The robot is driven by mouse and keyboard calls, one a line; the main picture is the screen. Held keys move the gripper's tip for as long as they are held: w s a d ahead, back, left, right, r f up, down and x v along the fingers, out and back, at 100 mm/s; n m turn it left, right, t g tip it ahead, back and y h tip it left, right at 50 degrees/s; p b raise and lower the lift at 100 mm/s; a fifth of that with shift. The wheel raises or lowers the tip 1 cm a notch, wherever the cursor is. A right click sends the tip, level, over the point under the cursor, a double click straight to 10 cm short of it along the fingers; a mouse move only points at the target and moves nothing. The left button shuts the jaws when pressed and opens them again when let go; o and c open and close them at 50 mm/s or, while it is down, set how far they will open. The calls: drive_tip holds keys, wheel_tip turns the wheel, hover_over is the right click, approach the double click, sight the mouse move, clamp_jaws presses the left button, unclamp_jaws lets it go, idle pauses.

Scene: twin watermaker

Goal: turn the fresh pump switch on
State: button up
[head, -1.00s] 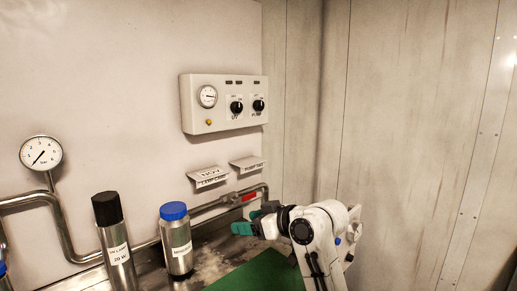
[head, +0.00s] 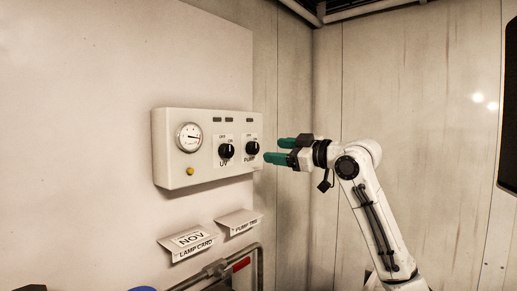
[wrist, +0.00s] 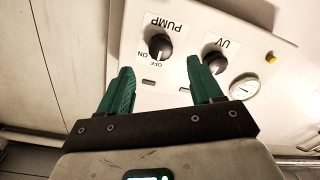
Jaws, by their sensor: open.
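The pump switch (head: 252,148) is a black rotary knob on a white plate marked OFF, ON and PUMP, at the right end of the wall control box. It also shows in the wrist view (wrist: 160,46), upside down, above my fingers. My gripper (head: 275,150) has green fingers pointing left at the box, just to the right of the pump knob. In the wrist view (wrist: 163,82) the fingers are spread and empty, and the knob lies beyond and between their tips, apart from them. I cannot tell exactly where the knob's pointer stands.
The UV knob (head: 226,151) sits close to the left of the pump knob, beyond one finger in the wrist view. A gauge (head: 189,137) and yellow button (head: 190,171) are further left. Two card holders (head: 190,242) and a pipe are below.

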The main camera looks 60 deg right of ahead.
sight(256, 149)
drive_tip(key=w, duration=0.3)
drive_tip(key=w+d+p, duration=0.1)
drive_tip(key=w, duration=0.2)
drive_tip(key=shift+w+d, duration=0.15)
drive_tip(key=shift+w, duration=0.25)
drive_tip(key=shift+c, duration=0.2)
drive_tip(key=c, duration=1)
drive_tip(key=shift+m+p, duration=0.3)
drive_tip(key=shift+m, duration=0.1)
drive_tip(key=m+p, duration=0.2)
drive_tip(key=shift+m, duration=0.4)
drive_tip(key=m+p, duration=0.2)
drive_tip(key=m, duration=0.1)
drive_tip(key=shift+r+m+p, duration=0.1)
drive_tip(key=shift+m+p, duration=0.2)
drive_tip(key=shift+f+m+h+p, duration=0.2)
drive_tip(key=shift+m+h+p, duration=0.1)
drive_tip(key=shift+m+p, duration=2)
drive_tip(key=shift+m, duration=0.4)
